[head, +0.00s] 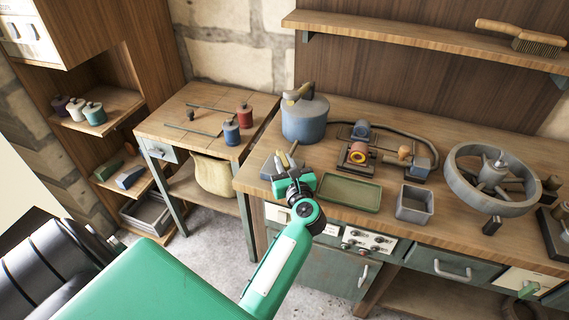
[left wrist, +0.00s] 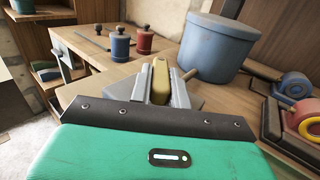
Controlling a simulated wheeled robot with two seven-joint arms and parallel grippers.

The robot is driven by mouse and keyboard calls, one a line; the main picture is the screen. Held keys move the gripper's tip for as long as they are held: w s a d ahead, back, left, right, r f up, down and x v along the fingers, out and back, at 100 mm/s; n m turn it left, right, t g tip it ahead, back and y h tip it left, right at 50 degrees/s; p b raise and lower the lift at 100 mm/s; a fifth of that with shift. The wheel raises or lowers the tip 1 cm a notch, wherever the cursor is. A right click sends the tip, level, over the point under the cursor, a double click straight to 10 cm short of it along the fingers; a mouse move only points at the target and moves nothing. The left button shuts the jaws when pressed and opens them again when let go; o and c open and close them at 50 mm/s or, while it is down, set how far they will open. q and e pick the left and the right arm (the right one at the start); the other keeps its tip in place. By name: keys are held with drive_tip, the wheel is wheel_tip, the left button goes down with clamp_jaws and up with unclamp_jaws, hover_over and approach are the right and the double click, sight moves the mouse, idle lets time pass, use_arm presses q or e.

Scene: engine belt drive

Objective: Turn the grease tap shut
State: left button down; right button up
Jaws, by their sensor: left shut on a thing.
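The grease tap (left wrist: 160,82) shows a yellow-brass lever standing up from a grey base at the bench's left front corner. In the head view its grey base (head: 266,169) is partly hidden behind my left gripper (head: 284,167). In the left wrist view the two grey fingers of my left gripper (left wrist: 160,92) stand on either side of the lever and are shut on it. The lever's lower end and its seat are hidden by the gripper, so I cannot tell the tap's exact angle. My right gripper is not in view.
A blue-grey lidded pot (head: 305,120) stands just behind the tap. A green tray (head: 350,194), a grey open box (head: 414,203) and a large grey wheel (head: 462,195) stand to the right. A side table (head: 180,115) with red and blue canisters is at the left.

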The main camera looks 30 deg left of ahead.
use_arm(q)
drive_tip(key=shift+r, duration=0.1)
drive_tip(key=c, duration=1.3)
unclamp_jaws()
